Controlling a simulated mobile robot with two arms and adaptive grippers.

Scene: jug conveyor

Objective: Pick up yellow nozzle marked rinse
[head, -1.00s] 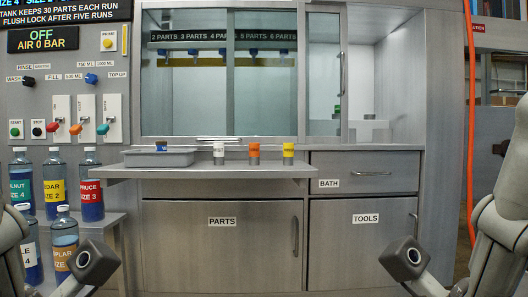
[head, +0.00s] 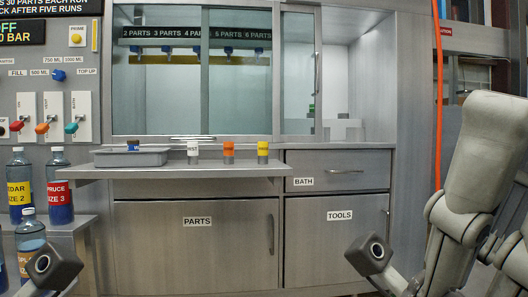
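The yellow nozzle (head: 263,148) stands upright on the grey shelf (head: 205,172), at the right end of a short row; its lettering is too small to read surely. An orange nozzle (head: 228,148) and a white nozzle (head: 193,149) stand to its left. No gripper fingers can be seen on either arm.
A grey tray (head: 130,157) holding a blue-topped part (head: 133,146) sits on the shelf's left. Labelled jugs (head: 60,190) stand at the left. Drawers and doors lie under the shelf. A glass-fronted cabinet (head: 240,80) is behind. An orange hose (head: 438,100) hangs at the right.

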